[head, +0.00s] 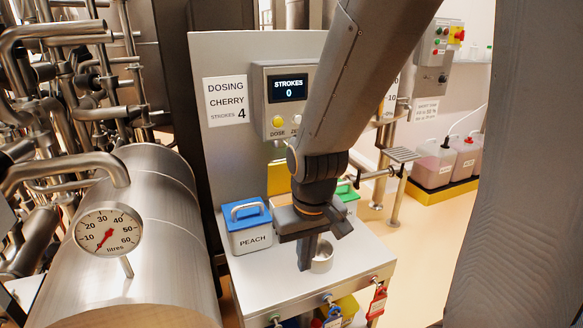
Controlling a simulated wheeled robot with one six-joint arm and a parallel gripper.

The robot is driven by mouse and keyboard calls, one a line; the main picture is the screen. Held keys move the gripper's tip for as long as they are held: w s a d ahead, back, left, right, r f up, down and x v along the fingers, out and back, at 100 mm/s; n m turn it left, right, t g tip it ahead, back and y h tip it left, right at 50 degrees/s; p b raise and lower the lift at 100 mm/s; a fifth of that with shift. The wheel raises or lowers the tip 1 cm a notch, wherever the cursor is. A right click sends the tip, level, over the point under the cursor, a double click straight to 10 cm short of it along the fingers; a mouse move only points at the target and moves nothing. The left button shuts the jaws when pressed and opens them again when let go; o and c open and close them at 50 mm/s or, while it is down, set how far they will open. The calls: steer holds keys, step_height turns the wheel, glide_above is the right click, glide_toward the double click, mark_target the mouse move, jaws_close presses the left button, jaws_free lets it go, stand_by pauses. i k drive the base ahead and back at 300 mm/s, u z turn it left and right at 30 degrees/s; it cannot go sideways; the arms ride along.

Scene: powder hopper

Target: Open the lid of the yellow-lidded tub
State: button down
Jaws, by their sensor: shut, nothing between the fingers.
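A flat yellow surface (278,178), likely the lid of the yellow-lidded tub, shows behind my arm on the grey dosing bench. It reaches higher than the blue lid beside it and looks upright. My arm hides most of it, and the tub's body and label cannot be made out. My gripper (305,256) is shut and empty, pointing down in front of the tubs, apart from the yellow surface. Its fingers are just left of a small metal cup (322,258), overlapping it in the picture; I cannot tell whether they touch.
A blue-lidded tub (250,230) marked PEACH stands to the left; a green-lidded tub (347,191) is partly hidden to the right. Behind is the dosing panel (288,90), showing 0 strokes. A steel tank (150,230) with a gauge stands left. The bench front (270,290) is mostly clear.

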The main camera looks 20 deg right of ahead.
mark_target(279, 181)
steer(key=k, duration=0.95)
steer(key=u, duration=0.65)
steer(key=i, duration=1.15)
steer(key=z, duration=0.65)
